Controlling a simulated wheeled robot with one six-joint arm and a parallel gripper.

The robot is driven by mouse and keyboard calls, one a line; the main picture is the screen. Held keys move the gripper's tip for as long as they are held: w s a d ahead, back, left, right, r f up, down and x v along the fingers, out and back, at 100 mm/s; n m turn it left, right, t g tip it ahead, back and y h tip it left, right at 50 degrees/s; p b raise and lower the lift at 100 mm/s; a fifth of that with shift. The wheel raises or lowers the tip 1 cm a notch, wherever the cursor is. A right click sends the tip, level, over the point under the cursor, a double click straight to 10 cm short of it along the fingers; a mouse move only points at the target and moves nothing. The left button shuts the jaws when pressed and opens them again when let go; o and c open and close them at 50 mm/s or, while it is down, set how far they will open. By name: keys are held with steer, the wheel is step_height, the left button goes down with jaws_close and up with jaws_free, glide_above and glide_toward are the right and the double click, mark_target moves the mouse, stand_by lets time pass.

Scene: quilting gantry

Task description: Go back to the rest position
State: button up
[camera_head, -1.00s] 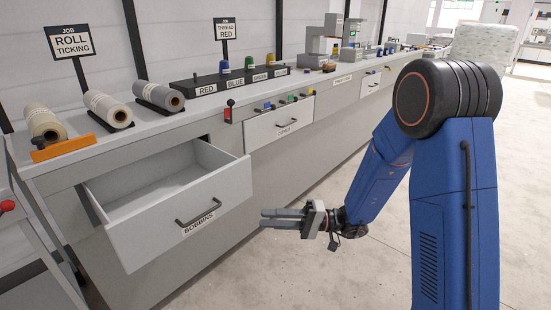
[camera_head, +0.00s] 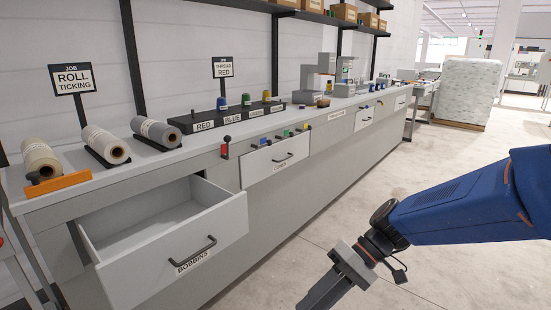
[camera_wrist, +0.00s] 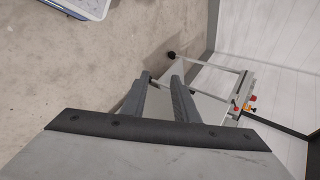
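My gripper (camera_head: 318,296) hangs over the floor in front of the bench, at the lower middle of the head view, with its fingers slanting down and left. In the wrist view my gripper (camera_wrist: 160,80) has its two dark fingers apart, with nothing held between them. My blue arm reaches in from the right edge of the head view. The gripper is to the right of the open BOBBINS drawer (camera_head: 165,262) and clear of it. The drawer looks empty where its inside shows.
The grey bench (camera_head: 265,215) runs along the left. It bears fabric rolls (camera_head: 105,145), a thread rack (camera_head: 205,118) and machines. The CONES drawer (camera_head: 280,160) is further along. A wrapped pallet (camera_head: 468,90) stands at the back right. A blue-edged container (camera_wrist: 85,6) shows in the wrist view. Floor between is clear.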

steer(key=s+d+r+m+t+h, duration=0.2)
steer(key=d+t+h, duration=0.2)
steer(key=d, duration=0.6)
steer(key=s+d+r+m+t+h, duration=0.2)
steer(key=s+d+t+h, duration=0.1)
steer(key=d, duration=0.7)
steer(key=shift+s+d+t+h, duration=0.25)
steer(key=shift+t+h, duration=0.65)
steer(key=shift+h, duration=0.3)
steer(key=shift+a, duration=0.1)
